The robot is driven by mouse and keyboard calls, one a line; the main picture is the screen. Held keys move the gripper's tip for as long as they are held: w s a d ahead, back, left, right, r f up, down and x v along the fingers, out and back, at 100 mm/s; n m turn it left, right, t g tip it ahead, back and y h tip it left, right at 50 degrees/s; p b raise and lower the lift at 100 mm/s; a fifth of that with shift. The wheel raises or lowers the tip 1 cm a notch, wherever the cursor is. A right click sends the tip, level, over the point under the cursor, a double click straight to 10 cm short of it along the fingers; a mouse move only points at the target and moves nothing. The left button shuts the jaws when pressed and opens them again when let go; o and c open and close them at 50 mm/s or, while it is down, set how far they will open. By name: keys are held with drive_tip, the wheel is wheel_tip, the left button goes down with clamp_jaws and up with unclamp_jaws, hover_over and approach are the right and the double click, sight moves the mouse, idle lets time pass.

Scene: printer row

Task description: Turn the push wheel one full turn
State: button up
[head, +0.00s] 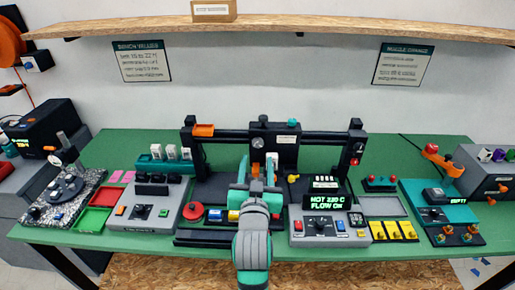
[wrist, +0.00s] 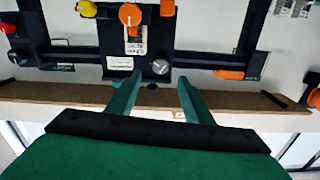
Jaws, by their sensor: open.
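The printer's dark carriage (head: 287,153) hangs on the black gantry behind my gripper. It bears a small round grey knob (head: 257,142) with a pale line across its face, which also shows in the wrist view (wrist: 160,67). This may be the push wheel, but no label I can read confirms it. My gripper (head: 257,170) is in front of the carriage, fingers pointing toward it. In the wrist view my gripper (wrist: 160,78) is open, its teal fingertips spread to either side of the knob. The fingers look empty; whether they touch the knob cannot be told.
An orange round part (wrist: 130,15) is close to the knob. A red knob (head: 192,211) stands left of the printer bed. A grey display box (head: 326,228) stands at right. The bench is crowded; the green top (head: 120,146) is bare at back left.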

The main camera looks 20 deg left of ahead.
sight(258, 144)
drive_tip(key=x, duration=0.7)
drive_tip(key=shift+w+a, duration=0.1)
drive_tip(key=shift+w, duration=0.3)
drive_tip(key=c, duration=1.1)
